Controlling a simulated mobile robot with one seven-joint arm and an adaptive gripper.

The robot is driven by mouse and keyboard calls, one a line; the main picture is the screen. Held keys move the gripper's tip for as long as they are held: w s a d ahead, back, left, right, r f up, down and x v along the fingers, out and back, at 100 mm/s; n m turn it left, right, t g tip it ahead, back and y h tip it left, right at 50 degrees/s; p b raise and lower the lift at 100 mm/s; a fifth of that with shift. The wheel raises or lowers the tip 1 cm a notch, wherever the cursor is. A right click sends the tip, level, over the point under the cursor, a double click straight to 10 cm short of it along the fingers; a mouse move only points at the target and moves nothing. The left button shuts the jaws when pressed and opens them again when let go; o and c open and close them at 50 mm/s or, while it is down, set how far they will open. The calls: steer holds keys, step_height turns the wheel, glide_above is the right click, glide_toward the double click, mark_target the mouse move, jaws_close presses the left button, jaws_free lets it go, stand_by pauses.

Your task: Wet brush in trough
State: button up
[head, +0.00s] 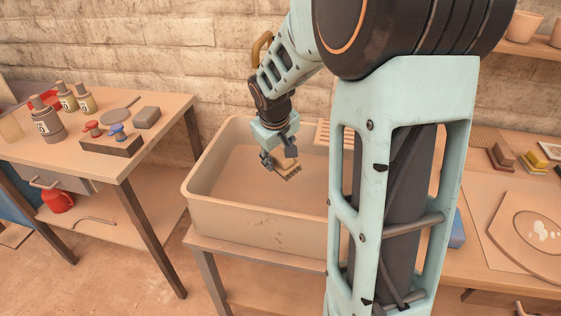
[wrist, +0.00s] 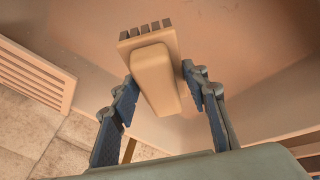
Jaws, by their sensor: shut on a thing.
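The brush (wrist: 155,75) has a tan block handle and a row of bristle tufts at its far end in the wrist view. My gripper (wrist: 158,88) is shut on the brush handle, with one finger on each side. In the head view my gripper (head: 281,163) is over the inside of the trough (head: 260,225), and the brush (head: 288,172) shows below its fingers. The trough is a deep beige basin on a stand. Whether the bristles touch its contents is not clear.
A slatted rack (head: 322,133) is at the trough's back right. A side table (head: 150,117) at left holds bottles and a block with red and blue knobs. A workbench (head: 470,255) stands at right, partly hidden by my arm.

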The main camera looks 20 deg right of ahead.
mark_target(279, 151)
steer(key=shift+r+p, duration=3.2)
steer(key=shift+r, duration=1.15)
step_height(279, 151, up, 4)
steer(key=p, duration=0.3)
steer(key=s+a+f+m+g+h+p, duration=0.1)
steer(key=s+a+f+m+p, duration=0.3)
steer(key=s+a+p, duration=0.3)
steer(key=a+f, duration=0.1)
steer(key=a, duration=0.1)
steer(key=shift+s+a, duration=0.4)
